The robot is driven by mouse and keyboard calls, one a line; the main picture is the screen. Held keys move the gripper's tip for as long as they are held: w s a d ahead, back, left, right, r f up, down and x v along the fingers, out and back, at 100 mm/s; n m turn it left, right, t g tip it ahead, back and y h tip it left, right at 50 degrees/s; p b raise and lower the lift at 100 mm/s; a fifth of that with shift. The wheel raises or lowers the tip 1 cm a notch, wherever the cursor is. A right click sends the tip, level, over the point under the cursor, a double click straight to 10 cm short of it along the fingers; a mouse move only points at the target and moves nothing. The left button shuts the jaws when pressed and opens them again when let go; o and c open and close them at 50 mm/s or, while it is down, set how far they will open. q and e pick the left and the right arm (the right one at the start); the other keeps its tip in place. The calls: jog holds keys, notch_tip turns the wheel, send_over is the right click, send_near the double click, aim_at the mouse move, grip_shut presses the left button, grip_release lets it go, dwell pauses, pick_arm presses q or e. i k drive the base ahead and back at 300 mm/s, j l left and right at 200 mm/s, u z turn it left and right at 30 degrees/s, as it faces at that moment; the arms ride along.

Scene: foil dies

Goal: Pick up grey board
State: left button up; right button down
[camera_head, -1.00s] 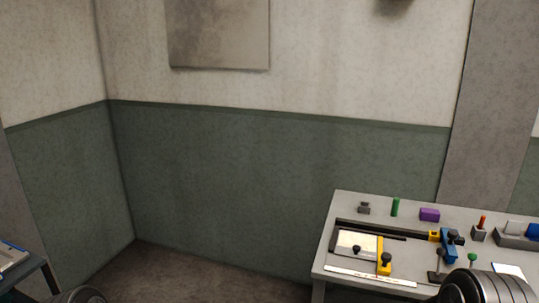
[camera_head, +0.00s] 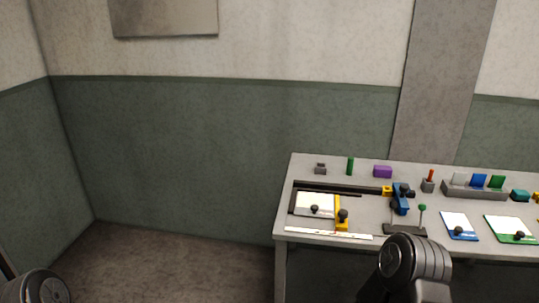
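A pale board (camera_head: 315,204) with a black knob lies in a dark frame on the left part of the grey table (camera_head: 290,222), beside a yellow block (camera_head: 342,215). Its colour looks whitish-grey. A pale grey upright piece (camera_head: 459,179) stands in a grey rack (camera_head: 474,192) at the back right, next to a blue and a green one. I cannot tell for sure which is the grey board. Dark rounded parts of my arms show at the bottom left and bottom right, away from both pieces. My gripper fingers are outside the view.
A blue-edged board (camera_head: 459,225) and a green-edged board (camera_head: 510,229) with black knobs lie at the front right. A blue clamp-like tool (camera_head: 400,198) stands mid-table. A purple block (camera_head: 382,172) and green cylinder (camera_head: 350,166) are at the back. Floor left of the table is clear.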

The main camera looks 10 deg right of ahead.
aim_at(310, 204)
jog(key=i+l, duration=0.3)
jog(key=i, duration=0.2)
jog(key=z, duration=1.55)
